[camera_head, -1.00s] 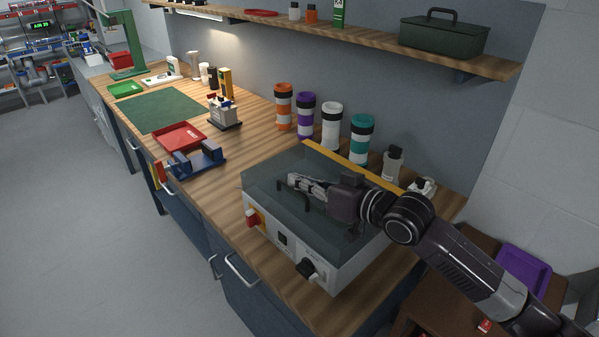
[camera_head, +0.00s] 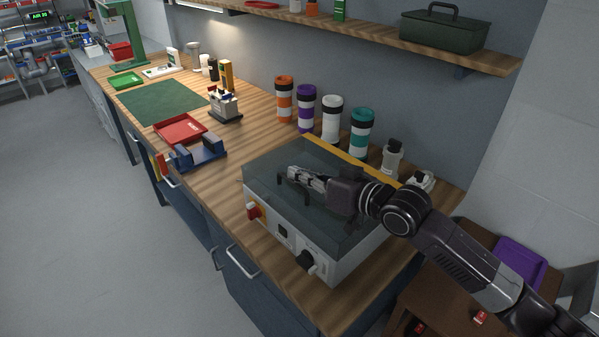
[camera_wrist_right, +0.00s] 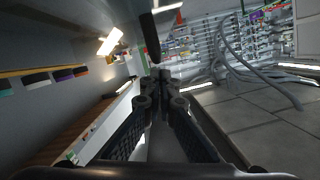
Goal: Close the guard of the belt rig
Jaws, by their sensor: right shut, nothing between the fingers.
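The belt rig (camera_head: 345,265) is a pale grey box on the near right end of the wooden bench. Its clear, bluish guard (camera_head: 262,172) lies down over the top, with a yellow strip (camera_head: 330,150) along the back edge. A dark handle (camera_head: 280,182) shows on the guard's front part. My right gripper (camera_head: 292,173) is shut and empty, over the guard and just behind the handle in the picture. I cannot tell if it touches the guard. The shut fingers also show in the right wrist view (camera_wrist_right: 160,78), close to a dark bar. My left gripper is not in view.
The rig's front has a red switch (camera_head: 254,211) and a black knob (camera_head: 306,260). Several banded canisters, including a teal one (camera_head: 361,135), stand behind it. A blue cradle (camera_head: 200,155) and a red tray (camera_head: 180,130) lie to the left. A shelf (camera_head: 370,40) hangs above.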

